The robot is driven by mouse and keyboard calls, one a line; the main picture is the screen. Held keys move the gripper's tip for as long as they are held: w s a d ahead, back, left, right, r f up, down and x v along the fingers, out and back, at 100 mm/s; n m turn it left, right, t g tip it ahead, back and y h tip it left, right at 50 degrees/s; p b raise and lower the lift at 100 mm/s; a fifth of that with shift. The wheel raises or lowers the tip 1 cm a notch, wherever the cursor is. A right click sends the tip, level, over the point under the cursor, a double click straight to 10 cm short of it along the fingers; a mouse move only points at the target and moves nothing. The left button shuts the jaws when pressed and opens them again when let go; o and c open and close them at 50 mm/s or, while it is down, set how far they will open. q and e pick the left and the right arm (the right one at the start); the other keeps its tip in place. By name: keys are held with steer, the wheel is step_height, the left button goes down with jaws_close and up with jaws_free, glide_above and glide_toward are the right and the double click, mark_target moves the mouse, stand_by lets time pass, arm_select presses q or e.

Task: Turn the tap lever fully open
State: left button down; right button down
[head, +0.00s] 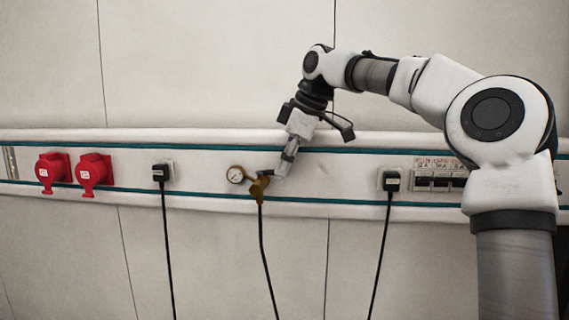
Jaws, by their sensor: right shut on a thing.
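The brass tap (258,187) sits on the white wall rail, with a round pressure gauge (235,174) at its left and a black hose hanging from it. My right gripper (283,168) comes down from the upper right and is shut at the right side of the tap, on what appears to be the tap lever. The fingers hide most of the lever, so its exact angle cannot be told. My left gripper is not in view.
Two red sockets (94,171) are on the rail at left. Black plugs with hanging cables (160,172) sit on both sides of the tap. A breaker panel (437,181) is at right, partly behind my arm. The wall above the rail is clear.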

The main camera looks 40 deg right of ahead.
mark_target(257, 183)
steer(key=a+m+g+h, duration=0.1)
steer(key=a+m+h, duration=0.1)
steer(key=m, duration=0.3)
steer(key=a+m+h, duration=0.1)
steer(key=a+m, duration=0.1)
steer(key=m, duration=0.3)
steer(key=a+m+g+h+p, duration=0.1)
steer(key=a+m+h, duration=0.1)
steer(key=m, duration=0.3)
steer(key=shift+w+a+r+g+h, duration=0.25)
steer(key=shift+w+a+g+h, duration=0.05)
steer(key=shift+w+a, duration=0.1)
steer(key=shift+w+a+f+m+g+p, duration=0.15)
steer(key=shift+w+m+g+p, duration=0.1)
steer(key=shift+m+p, duration=0.4)
steer(key=shift+w+a+f+m+g+p, duration=0.15)
steer(key=shift+w+m+g+p, duration=0.2)
steer(key=shift+m, duration=0.5)
steer(key=shift+s, duration=0.15)
